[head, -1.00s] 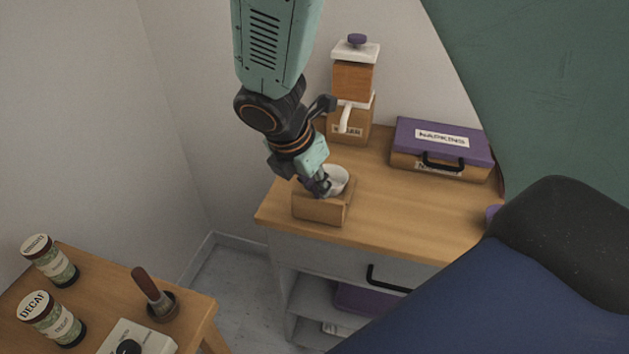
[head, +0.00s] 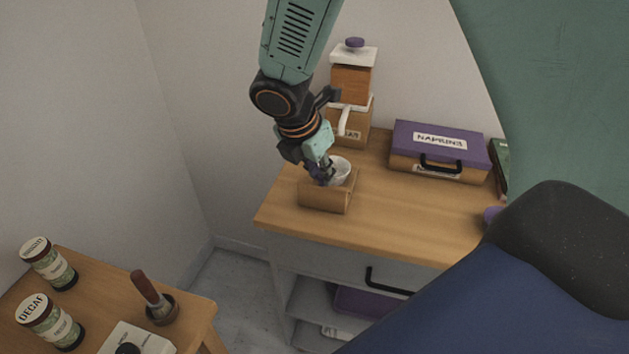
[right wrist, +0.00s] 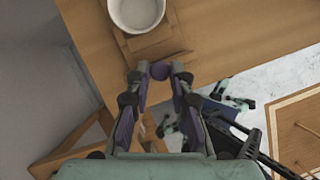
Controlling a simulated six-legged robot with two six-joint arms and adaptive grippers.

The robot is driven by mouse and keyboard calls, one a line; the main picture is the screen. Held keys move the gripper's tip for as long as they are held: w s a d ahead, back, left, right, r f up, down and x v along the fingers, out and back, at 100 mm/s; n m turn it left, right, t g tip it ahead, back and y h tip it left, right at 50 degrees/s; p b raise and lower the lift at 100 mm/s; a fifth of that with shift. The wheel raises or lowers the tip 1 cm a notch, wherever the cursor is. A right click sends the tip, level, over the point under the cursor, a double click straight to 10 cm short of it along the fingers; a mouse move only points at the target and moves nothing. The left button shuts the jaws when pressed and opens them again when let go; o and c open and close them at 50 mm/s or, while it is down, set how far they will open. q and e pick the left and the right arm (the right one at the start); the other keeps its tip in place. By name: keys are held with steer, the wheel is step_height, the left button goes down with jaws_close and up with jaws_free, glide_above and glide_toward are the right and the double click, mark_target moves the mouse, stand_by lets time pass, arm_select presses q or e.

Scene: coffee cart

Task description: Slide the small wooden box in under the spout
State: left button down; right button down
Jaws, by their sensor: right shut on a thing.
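The small wooden box (head: 322,199) stands on the wooden counter near its left front corner, with a white cup (head: 341,170) in its top. My right gripper (head: 325,174) reaches down to the box. In the right wrist view its fingertips (right wrist: 160,72) close on a small purple knob (right wrist: 160,69) on the side of the box (right wrist: 152,43); the cup (right wrist: 136,10) shows beyond. The spout (head: 344,120) is white and sticks out from the front of a wooden dispenser (head: 354,82), behind the box. The box is in front of it, not under it. My left gripper is out of view.
A purple-lidded napkin box (head: 440,150) stands to the right of the dispenser. The counter (head: 400,205) right of the wooden box is clear. Walls stand behind and left.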

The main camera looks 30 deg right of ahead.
steer(key=w+d+p, duration=0.2)
steer(key=w+d, duration=0.3)
steer(key=shift+d+r+p, duration=0.2)
steer(key=shift+d+p, duration=0.1)
steer(key=shift+w, duration=0.1)
steer(key=c, duration=1.6)
jaws_free()
steer(key=o, duration=0.4)
steer(key=shift+d+f, duration=0.2)
steer(key=shift+d, duration=0.1)
steer(key=shift+a, duration=0.15)
steer(key=shift+a, duration=0.1)
